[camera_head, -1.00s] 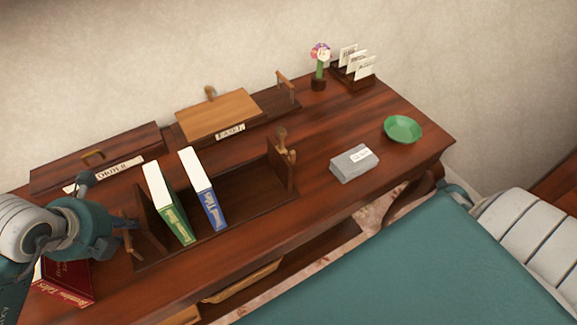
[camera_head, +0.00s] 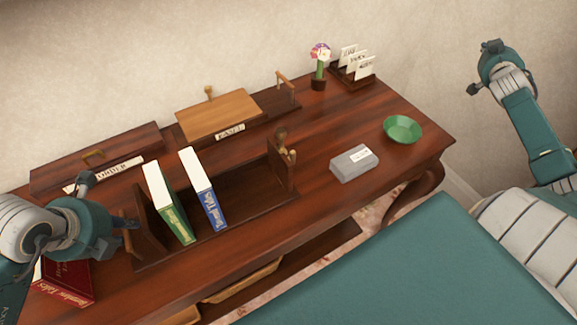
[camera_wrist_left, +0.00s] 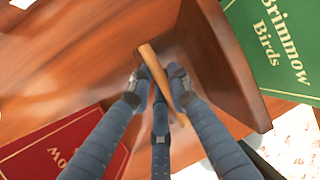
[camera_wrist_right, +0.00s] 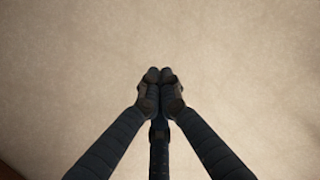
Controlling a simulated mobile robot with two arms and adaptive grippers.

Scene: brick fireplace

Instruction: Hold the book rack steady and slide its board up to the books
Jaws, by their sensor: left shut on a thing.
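The wooden book rack (camera_head: 240,210) stands on the desk. A green book (camera_head: 165,205) and a blue book (camera_head: 203,190) stand in it, leaning slightly, nearer its left end panel (camera_head: 150,232). The sliding board (camera_head: 281,168) with a knob (camera_head: 281,138) is at the rack's right end, with a gap to the blue book. My left gripper (camera_head: 130,228) is shut on the wooden handle (camera_wrist_left: 150,68) at the rack's left end. My right gripper (camera_wrist_right: 160,78) is shut and empty, raised near the wall, far right of the rack; its fingertips are hard to see in the head view.
A red book (camera_head: 68,282) lies by my left gripper. A grey box (camera_head: 354,164) and a green bowl (camera_head: 403,128) sit right of the rack. Desk between board and box is clear.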

